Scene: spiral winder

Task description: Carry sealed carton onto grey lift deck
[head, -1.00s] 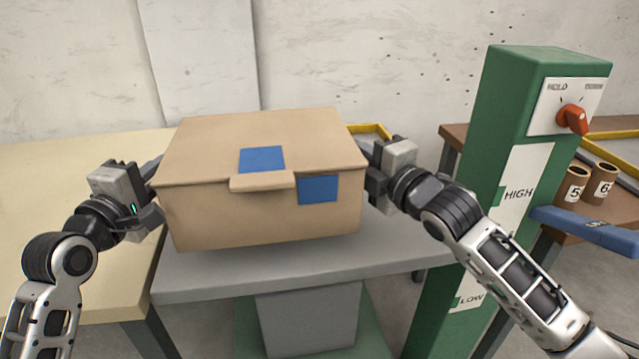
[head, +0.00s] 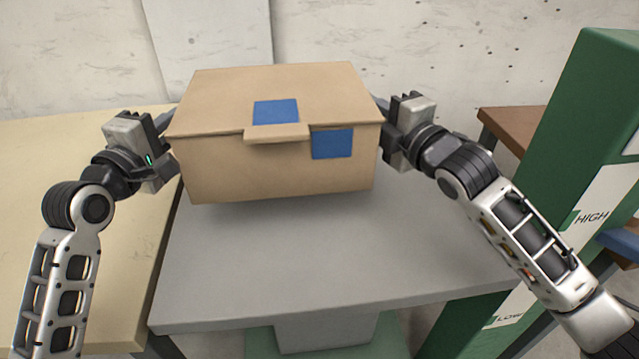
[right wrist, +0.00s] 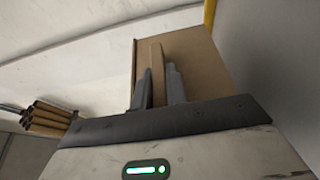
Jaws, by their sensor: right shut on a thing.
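The sealed carton (head: 285,165) is a brown box with a flap and two blue patches, held level between my grippers. It is over the far part of the grey lift deck (head: 320,265), with a soft shadow below; I cannot tell whether its underside touches. My right gripper (head: 385,112) is at the carton's right side. In the right wrist view its fingers (right wrist: 159,85) are shut on an upright brown handle on the carton's side (right wrist: 200,65). My left gripper (head: 168,120) is at the carton's left side, with its fingertips mostly hidden.
A cream table (head: 70,190) adjoins the deck on the left. A green post (head: 590,110) marked HIGH and LOW stands at the right, with a brown bench (head: 510,125) behind it. The near part of the deck is clear.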

